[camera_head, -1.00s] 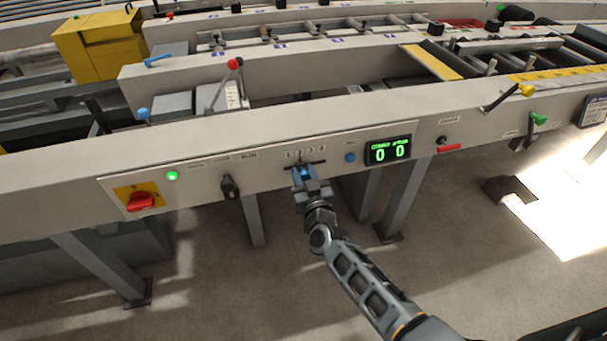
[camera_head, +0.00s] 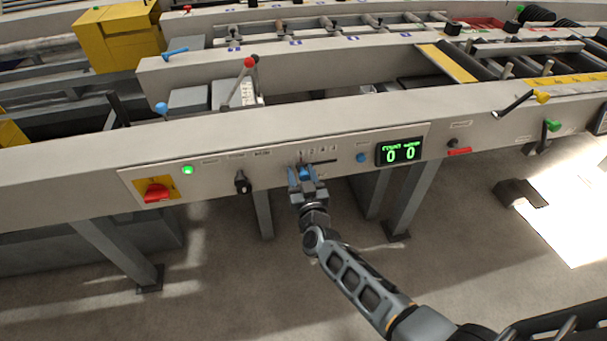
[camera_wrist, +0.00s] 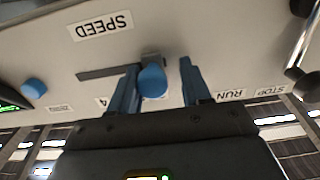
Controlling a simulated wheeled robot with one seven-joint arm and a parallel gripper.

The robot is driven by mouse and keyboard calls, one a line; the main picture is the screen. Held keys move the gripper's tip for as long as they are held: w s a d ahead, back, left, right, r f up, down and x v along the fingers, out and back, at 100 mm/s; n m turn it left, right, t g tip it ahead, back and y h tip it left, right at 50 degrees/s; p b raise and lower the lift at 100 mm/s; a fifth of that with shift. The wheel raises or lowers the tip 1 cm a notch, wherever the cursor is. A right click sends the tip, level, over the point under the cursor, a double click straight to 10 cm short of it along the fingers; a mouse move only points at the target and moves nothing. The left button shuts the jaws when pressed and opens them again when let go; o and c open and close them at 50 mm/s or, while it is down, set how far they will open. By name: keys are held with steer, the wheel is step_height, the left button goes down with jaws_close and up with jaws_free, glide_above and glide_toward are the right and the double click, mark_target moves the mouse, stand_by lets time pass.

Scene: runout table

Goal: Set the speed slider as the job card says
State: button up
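The blue speed slider knob (camera_wrist: 152,80) stands in a dark slot (camera_wrist: 105,72) under the SPEED label (camera_wrist: 103,25), seen upside down in the wrist view. The knob is near the slot's left end in the head view, with the bare slot (camera_head: 326,161) running right. My gripper (camera_head: 304,174) is at the knob with its fingers apart. In the wrist view my gripper (camera_wrist: 158,82) has one finger on each side of the knob, closer on the picture's left, with a clear gap on the right. Most scale numbers are hidden or too small. No readable job card shows.
The panel also carries a red switch (camera_head: 156,193), green lamp (camera_head: 187,170), black selector (camera_head: 242,182), blue button (camera_head: 361,158) and a display (camera_head: 400,151) reading 0 0. A red slider (camera_head: 459,151) and levers are further right. Floor below the panel is mostly free.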

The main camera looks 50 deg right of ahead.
steer(key=shift+o, duration=0.4)
steer(key=shift+s, duration=0.15)
steer(key=v, duration=0.7)
steer(key=shift+s+a, duration=0.2)
steer(key=shift+s, duration=0.1)
steer(key=s+a+r+n+t+y, duration=0.1)
steer(key=s+a+r+y, duration=0.1)
steer(key=s+a, duration=0.5)
steer(key=s+a+r+n+y, duration=0.25)
steer(key=s+a, duration=0.25)
steer(key=s, duration=0.5)
steer(key=s+a+r+n+y, duration=0.1)
steer(key=s+a+r+y, duration=0.1)
steer(key=s+r, duration=0.6)
steer(key=s+a+r+n+g+y, duration=0.1)
steer(key=s+r+n+y, duration=0.1)
steer(key=s+r, duration=0.6)
steer(key=shift+a+r+y, duration=0.4)
steer(key=shift+r+y, duration=0.35)
